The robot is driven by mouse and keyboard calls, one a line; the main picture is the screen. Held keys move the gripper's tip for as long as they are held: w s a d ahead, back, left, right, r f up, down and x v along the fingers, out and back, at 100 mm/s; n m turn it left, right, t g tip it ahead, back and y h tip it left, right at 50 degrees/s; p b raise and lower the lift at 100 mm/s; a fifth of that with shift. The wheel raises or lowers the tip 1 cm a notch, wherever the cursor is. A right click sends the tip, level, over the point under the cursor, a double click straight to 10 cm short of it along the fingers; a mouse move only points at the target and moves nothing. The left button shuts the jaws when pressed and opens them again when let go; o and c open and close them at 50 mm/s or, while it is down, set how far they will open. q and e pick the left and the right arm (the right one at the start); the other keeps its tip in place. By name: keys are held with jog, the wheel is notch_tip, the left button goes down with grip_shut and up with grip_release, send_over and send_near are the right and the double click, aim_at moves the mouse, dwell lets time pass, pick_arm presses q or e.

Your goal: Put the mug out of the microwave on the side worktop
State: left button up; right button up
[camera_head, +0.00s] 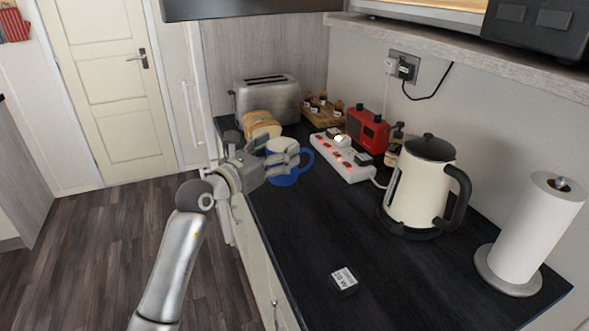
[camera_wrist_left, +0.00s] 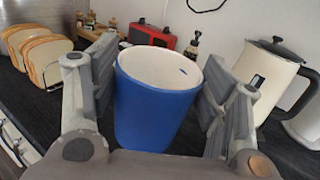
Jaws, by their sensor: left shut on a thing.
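The blue mug (camera_head: 287,174) with a white inside is over the near left part of the black side worktop (camera_head: 310,225), in front of the toaster. My left gripper (camera_head: 283,158) reaches in from the left and is shut on the mug. In the left wrist view the mug (camera_wrist_left: 155,105) is upright between the two fingers, its open top showing and looking empty. I cannot tell whether its base touches the worktop. My right gripper is not in view. I cannot clearly make out a microwave.
Bread slices (camera_head: 261,126) and a steel toaster (camera_head: 267,98) stand behind the mug. A power strip (camera_head: 343,158), red radio (camera_head: 369,130) and cream kettle (camera_head: 422,185) stand to its right. A small labelled black object (camera_head: 344,281) lies in front; the worktop around it is clear.

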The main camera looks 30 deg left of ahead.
pick_arm(q)
jog(key=w+f, duration=0.1)
jog(key=w, duration=0.2)
jog(key=w+a+f, duration=0.1)
jog(key=w, duration=0.1)
jog(key=shift+w+f, duration=0.15)
jog(key=shift+f, duration=0.2)
jog(key=shift+w+a+f+b, duration=0.15)
jog(key=shift+w+f+b, duration=0.2)
jog(key=shift+w+f, duration=0.7)
jog(key=shift+w+a+f+b, duration=0.2)
jog(key=shift+w+f+b, duration=0.15)
jog(key=shift+f, duration=1.35)
jog(key=shift+w+a+f+b, duration=0.15)
jog(key=shift+w+f+b, duration=0.15)
jog(key=shift+w+f, duration=0.75)
jog(key=shift+s+f, duration=0.3)
jog(key=shift+s, duration=0.05)
jog(key=shift+f, duration=0.2)
jog(key=o, duration=1.3)
jog(key=shift+o, duration=0.3)
